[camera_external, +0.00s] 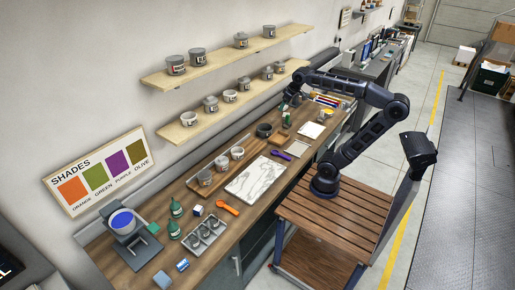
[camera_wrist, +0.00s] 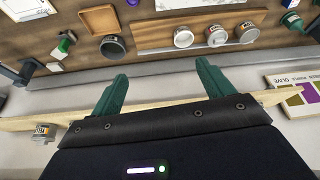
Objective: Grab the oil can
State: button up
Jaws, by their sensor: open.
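My gripper (camera_external: 292,100) hangs over the far part of the workbench in the external view. In the wrist view its two green fingers (camera_wrist: 160,82) are spread wide with nothing between them. Two dark green bottle-like containers (camera_external: 175,218) stand at the bench's near end; one container (camera_wrist: 292,20) shows at the wrist view's upper right. A small green and white item (camera_external: 286,121) stands just below my gripper, and it shows at the wrist view's left (camera_wrist: 64,42). I cannot tell for sure which of these is the oil can.
Several cups (camera_external: 222,163) stand in a wooden tray beside a dark pot (camera_external: 264,130). Two wall shelves (camera_external: 187,130) with tins run above the bench; a shelf edge (camera_wrist: 25,123) crosses the wrist view close to my fingers. A marbled sheet (camera_external: 256,178) lies mid-bench.

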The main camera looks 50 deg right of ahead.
jog(key=w+a+r+n+y, duration=0.1)
jog(key=w+a+r+n, duration=0.15)
jog(key=w+a, duration=0.65)
jog(key=w+a+r+n, duration=0.1)
jog(key=w+a+r, duration=0.2)
jog(key=w+a, duration=0.65)
jog(key=n+g+y, duration=0.2)
jog(key=n, duration=0.3)
send_over(174, 202)
jog(key=s+d, duration=0.2)
jog(key=d, duration=0.1)
notch_tip(174, 202, down, 36)
jog(key=f, duration=0.1)
jog(key=x, duration=0.6)
jog(key=w+x, duration=0.1)
jog(key=x, duration=0.3)
jog(key=shift+a, duration=0.2)
jog(key=shift+r, duration=0.1)
jog(key=shift+c, duration=0.4)
